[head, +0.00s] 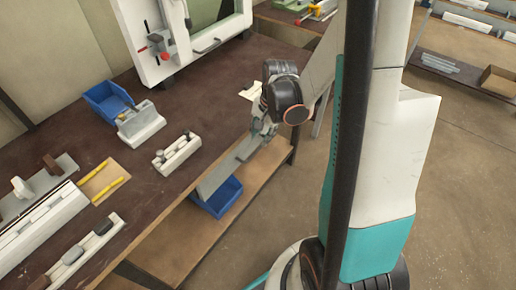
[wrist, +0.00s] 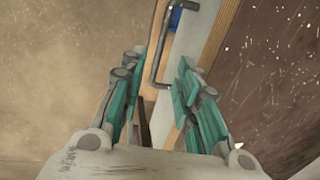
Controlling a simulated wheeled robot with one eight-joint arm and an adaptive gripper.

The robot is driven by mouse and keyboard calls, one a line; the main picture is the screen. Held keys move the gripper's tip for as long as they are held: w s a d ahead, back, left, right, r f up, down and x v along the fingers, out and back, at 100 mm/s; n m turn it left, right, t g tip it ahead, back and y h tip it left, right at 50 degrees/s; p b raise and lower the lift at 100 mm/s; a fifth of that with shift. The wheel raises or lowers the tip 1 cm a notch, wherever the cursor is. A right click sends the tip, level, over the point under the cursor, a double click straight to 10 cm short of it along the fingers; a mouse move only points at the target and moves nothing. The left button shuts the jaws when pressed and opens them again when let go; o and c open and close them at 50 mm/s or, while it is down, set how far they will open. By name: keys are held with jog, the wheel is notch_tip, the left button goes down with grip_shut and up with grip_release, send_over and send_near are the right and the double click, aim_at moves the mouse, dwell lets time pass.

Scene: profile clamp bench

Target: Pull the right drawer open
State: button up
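A grey drawer front (head: 230,170) shows below the front edge of the bench in the head view. My gripper (head: 262,132) is at its right end, and the arm hides part of that area. In the wrist view a dark bent bar handle (wrist: 157,45) stands out from a pale drawer front (wrist: 190,45). My gripper (wrist: 157,88) is open, its teal fingers apart on either side of the handle's lower end. I see no finger clearly touching the handle. I cannot tell whether the drawer stands slightly out.
The brown benchtop (head: 205,85) carries a blue bin (head: 108,100), a pale clamp block (head: 177,153) and a wooden tray with yellow pens (head: 103,182). A large white-framed machine (head: 165,70) stands at the back. A lower blue bin (head: 217,197) sits on the shelf under the bench.

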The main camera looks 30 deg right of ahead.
aim_at(258, 150)
jog(key=f+b, duration=0.1)
jog(key=f, duration=0.1)
jog(key=w+f+b, duration=0.1)
jog(key=f, duration=0.4)
jog(key=shift+w+a+f+b, duration=0.2)
jog(key=shift+a+f+b, duration=0.1)
jog(key=shift+f+b, duration=0.1)
grip_shut()
